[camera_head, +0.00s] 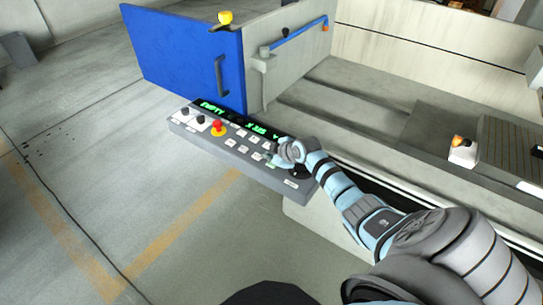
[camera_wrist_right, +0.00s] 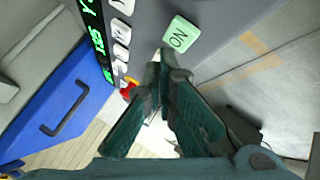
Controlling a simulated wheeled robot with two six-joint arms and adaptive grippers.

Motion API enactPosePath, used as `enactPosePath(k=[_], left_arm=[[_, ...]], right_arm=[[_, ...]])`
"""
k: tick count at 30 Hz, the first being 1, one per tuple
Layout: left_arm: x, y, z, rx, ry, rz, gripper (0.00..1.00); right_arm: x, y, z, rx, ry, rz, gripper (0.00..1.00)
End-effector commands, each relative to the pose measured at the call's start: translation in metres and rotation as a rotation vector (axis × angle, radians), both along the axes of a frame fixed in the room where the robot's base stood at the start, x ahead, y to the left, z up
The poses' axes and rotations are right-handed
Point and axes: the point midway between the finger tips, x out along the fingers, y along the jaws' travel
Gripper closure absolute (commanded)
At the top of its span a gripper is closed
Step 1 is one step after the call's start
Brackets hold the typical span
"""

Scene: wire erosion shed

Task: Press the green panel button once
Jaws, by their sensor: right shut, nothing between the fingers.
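The grey control panel (camera_head: 230,148) carries green-lit displays and several pale buttons. In the right wrist view the green button (camera_wrist_right: 181,34), marked ON, is on the dark panel face. My right gripper (camera_head: 274,160) is over the right half of the panel, and the arm and gripper largely hide the green button in the head view. In the wrist view the fingers of my right gripper (camera_wrist_right: 164,62) are shut and empty, with their tips just below and left of the green button. I cannot tell whether they touch the panel. My left gripper is not in view.
A blue door (camera_head: 185,58) with a handle stands behind the panel. The machine tank (camera_head: 400,75) is behind and to the right. Bare floor (camera_head: 90,130) lies to the left.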

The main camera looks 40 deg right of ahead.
Motion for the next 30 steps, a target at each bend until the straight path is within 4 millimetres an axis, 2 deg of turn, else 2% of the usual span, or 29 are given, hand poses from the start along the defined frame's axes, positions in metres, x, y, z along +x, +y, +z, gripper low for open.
enactPosePath(k=[15,30], left_arm=[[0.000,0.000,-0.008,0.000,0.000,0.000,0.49],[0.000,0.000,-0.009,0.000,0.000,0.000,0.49]], right_arm=[[0.000,0.000,-0.009,0.000,0.000,0.000,1.00],[0.000,0.000,-0.011,0.000,0.000,0.000,1.00]])
